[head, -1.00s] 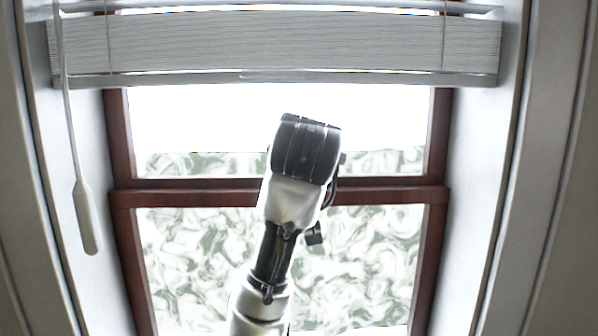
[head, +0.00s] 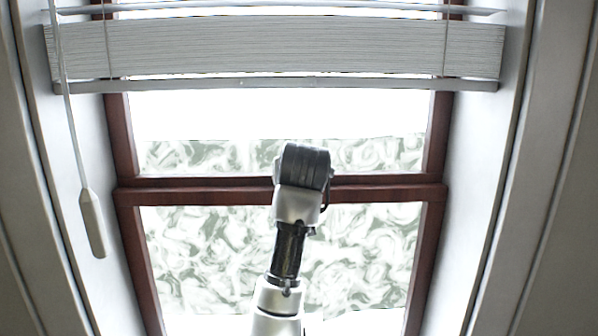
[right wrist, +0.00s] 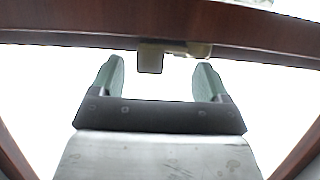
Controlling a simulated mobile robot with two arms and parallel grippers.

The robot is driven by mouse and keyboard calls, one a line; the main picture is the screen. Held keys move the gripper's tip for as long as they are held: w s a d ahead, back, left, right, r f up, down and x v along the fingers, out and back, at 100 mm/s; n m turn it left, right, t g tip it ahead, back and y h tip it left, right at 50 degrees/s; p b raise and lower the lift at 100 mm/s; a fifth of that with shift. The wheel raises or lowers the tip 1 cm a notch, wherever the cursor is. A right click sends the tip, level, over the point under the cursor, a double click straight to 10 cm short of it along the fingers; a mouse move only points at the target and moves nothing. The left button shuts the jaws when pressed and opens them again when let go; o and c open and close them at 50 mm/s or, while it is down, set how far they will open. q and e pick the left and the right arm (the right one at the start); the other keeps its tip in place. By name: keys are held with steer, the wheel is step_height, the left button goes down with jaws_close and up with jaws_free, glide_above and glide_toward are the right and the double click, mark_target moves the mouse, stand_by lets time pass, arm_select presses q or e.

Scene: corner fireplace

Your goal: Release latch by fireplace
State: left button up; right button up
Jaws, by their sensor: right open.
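The window's dark red wooden crossbar (head: 390,193) runs across the middle of the head view, and it also fills the top of the right wrist view (right wrist: 70,22). In the right wrist view a small brownish latch (right wrist: 150,58) hangs at the bar's lower edge, with a paler handle part (right wrist: 190,49) reaching right. My right gripper (right wrist: 160,76) is open and empty, its two green fingers on either side of the latch in the picture, below the bar. Contact cannot be told. In the head view my right arm rises before the window; its fingertips and the latch are hidden.
A white blind (head: 280,48) covers the top of the window. Its wand (head: 93,222) hangs at the left. White recess walls (head: 480,170) flank the window on both sides. The space before the lower pane (head: 380,250) is clear beside my arm.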

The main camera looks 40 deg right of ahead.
steer(key=shift+c, duration=0.4)
steer(key=c, duration=0.9)
steer(key=shift+o, duration=0.2)
steer(key=shift+a+h, duration=0.1)
steer(key=shift+h, duration=0.2)
steer(key=shift+w+a+r+m+g+h, duration=0.2)
steer(key=shift+a+m+g, duration=0.65)
steer(key=shift+m+g, duration=2.2)
steer(key=shift+w+a+f+m+g+h, duration=0.2)
steer(key=shift+w+a+m+g, duration=0.45)
steer(key=shift+m+g, duration=2.4)
steer(key=shift+w+a+r+m+g+h, duration=0.15)
steer(key=shift+a+m+g, duration=0.9)
steer(key=shift+m+g, duration=1.95)
steer(key=shift+g, duration=0.5)
